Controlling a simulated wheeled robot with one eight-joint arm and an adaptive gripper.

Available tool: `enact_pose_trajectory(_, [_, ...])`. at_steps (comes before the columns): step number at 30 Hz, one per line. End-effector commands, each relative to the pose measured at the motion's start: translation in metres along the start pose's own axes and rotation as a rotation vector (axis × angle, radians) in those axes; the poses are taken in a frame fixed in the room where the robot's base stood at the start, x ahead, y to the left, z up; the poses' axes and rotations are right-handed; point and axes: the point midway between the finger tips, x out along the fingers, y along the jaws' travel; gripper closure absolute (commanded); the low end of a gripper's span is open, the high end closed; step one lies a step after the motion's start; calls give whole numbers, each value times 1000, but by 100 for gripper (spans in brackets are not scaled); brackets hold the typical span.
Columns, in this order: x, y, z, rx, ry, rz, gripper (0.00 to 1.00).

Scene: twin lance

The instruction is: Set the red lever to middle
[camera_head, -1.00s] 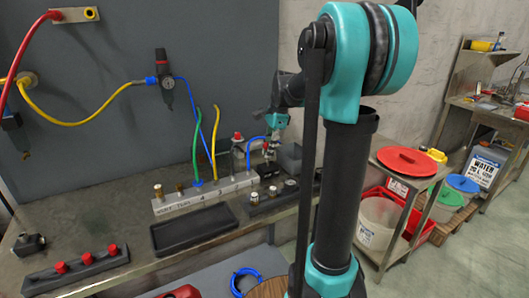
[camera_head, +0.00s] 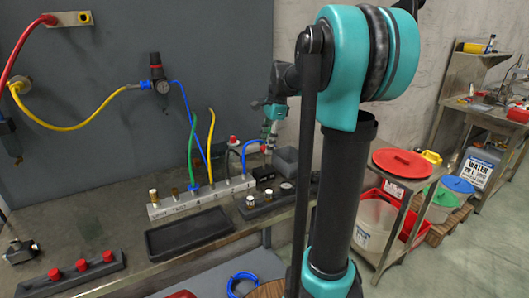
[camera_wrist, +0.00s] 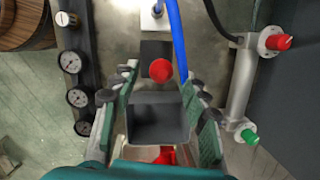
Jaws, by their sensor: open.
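In the wrist view, a round red knob (camera_wrist: 160,70), which looks like the end of the red lever, rises from a dark block. My gripper (camera_wrist: 158,82) is open, with one finger on each side of the knob in the picture. Neither finger visibly touches it, and I cannot tell the height between them. In the head view, my gripper (camera_head: 268,142) points down over the back right of the bench. A small red spot there (camera_head: 264,150) may be the same knob; it is partly hidden by the fingers.
A dark open box (camera_wrist: 158,122) lies below the fingers. A blue hose (camera_wrist: 178,45) runs close to the right finger. A metal cylinder (camera_wrist: 241,85) with red and green fittings stands right; a bar with gauges (camera_wrist: 78,97) lies left. A black tray (camera_head: 190,234) sits on the bench.

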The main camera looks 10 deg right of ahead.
Motion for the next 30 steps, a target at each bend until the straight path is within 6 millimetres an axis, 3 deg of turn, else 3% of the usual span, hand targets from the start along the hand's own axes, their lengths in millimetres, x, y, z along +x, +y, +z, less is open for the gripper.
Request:
enact_pose_trajectory(6, [-45, 0, 0, 2, 0, 0, 55])
enact_pose_trajectory(12, [-70, 0, -1, 1, 0, 0, 55])
enact_pose_trajectory(30, [-77, 0, 0, 1, 0, 0, 55])
